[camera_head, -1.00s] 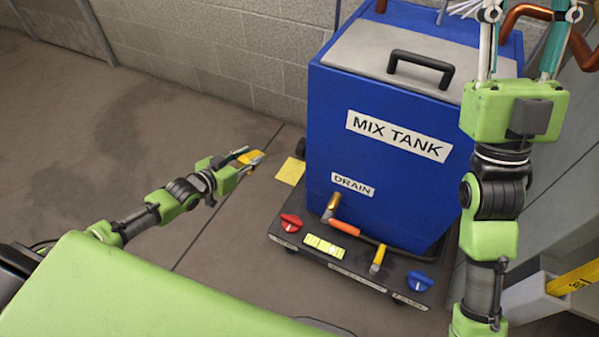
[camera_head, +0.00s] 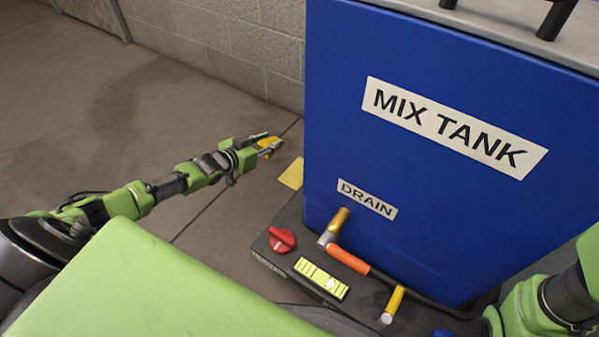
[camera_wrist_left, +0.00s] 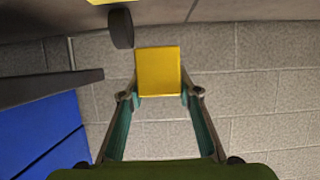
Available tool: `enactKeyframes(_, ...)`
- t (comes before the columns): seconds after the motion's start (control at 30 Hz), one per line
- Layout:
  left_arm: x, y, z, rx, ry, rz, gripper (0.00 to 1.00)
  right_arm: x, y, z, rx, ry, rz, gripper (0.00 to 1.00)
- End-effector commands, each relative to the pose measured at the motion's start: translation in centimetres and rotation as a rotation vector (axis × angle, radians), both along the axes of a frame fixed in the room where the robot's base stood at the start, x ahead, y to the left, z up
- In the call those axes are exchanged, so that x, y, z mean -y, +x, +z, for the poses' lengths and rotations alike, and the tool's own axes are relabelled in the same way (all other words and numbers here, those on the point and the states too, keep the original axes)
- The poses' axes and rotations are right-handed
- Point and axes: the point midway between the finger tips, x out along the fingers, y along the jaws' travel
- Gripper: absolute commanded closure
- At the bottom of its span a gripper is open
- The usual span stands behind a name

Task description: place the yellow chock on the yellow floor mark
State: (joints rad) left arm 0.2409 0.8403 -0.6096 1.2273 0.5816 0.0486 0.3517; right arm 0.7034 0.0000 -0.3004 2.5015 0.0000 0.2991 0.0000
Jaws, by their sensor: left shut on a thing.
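The yellow chock (camera_head: 267,142) is held between the fingertips of my left gripper (camera_head: 270,145), which is shut on it. In the left wrist view the chock (camera_wrist_left: 158,70) shows as a yellow block between the two fingers. The yellow floor mark (camera_head: 292,173) is a flat square on the floor beside the mix tank's left side. In the head view the chock appears just above and left of the mark, apart from it. The chock's height above the floor is hard to tell. A strip of the mark (camera_wrist_left: 120,2) shows at the wrist view's top edge. My right gripper is out of view.
A block wall (camera_head: 225,45) is behind. The floor at left is clear.

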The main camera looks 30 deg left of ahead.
Motion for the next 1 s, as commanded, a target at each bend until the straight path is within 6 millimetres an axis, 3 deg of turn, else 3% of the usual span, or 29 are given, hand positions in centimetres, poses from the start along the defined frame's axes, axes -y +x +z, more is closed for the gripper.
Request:
enactKeyframes(0.03,1.5,0.4,-1.3,0.002,-0.007,-0.001,0.97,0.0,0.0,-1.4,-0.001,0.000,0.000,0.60)
enactKeyframes(0.17,4.6,1.5,-2.8,0.003,-0.009,0.000,0.97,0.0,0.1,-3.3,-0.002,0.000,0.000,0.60)
enactKeyframes(0.33,6.8,2.3,-5.9,0.002,-0.002,0.000,0.97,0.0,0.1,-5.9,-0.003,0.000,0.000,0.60)
enactKeyframes(0.73,8.9,3.0,-8.4,0.002,-0.002,-0.001,0.97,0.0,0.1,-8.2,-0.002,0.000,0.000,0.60)
enactKeyframes(0.9,8.8,3.0,-10.9,0.000,0.002,0.000,0.97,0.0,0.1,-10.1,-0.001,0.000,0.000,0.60)
enactKeyframes(1.0,8.8,3.0,-11.1,0.001,0.002,-0.001,0.97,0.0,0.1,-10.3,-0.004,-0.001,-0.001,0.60)
